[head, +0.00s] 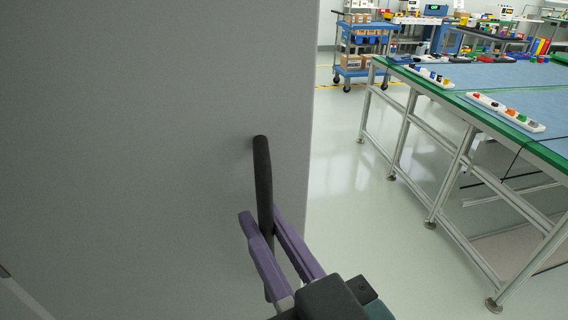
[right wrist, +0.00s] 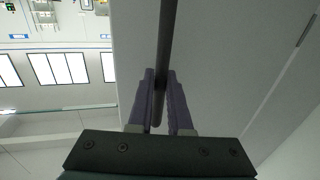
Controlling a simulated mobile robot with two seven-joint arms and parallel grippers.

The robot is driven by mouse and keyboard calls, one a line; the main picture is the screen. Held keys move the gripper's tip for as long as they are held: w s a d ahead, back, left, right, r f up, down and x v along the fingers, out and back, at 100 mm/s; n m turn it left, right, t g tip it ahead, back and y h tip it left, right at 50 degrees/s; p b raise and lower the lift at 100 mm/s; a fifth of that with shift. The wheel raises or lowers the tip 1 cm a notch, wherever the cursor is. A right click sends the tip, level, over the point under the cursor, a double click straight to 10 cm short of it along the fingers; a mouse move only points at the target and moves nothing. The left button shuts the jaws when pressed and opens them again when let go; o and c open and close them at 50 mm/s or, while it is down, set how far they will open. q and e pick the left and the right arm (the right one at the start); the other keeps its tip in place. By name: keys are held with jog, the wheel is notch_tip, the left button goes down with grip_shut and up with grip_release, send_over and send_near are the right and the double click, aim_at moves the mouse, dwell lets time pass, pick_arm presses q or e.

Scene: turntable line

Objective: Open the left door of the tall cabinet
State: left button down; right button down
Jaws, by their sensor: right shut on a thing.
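A large plain grey door (head: 150,130) of the tall cabinet fills the left half of the head view. A dark upright bar handle (head: 262,170) is fixed near its right edge. My right gripper (head: 259,214), with purple fingers, is around the handle's lower part and shut on it. In the right wrist view the same handle (right wrist: 166,50) runs down between the two fingers (right wrist: 160,75). The door panel (right wrist: 215,60) lies behind it, with a seam and another dark handle (right wrist: 306,30) to the right. My left gripper is not in view.
A long workbench (head: 470,115) with a green edge and metal legs stands to the right. A blue cart (head: 362,72) with boxes stands at the back. Bare pale floor (head: 350,200) lies between the door edge and the bench.

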jog(key=c, duration=0.8)
grip_release()
jog(key=shift+c, duration=0.2)
jog(key=v, duration=1)
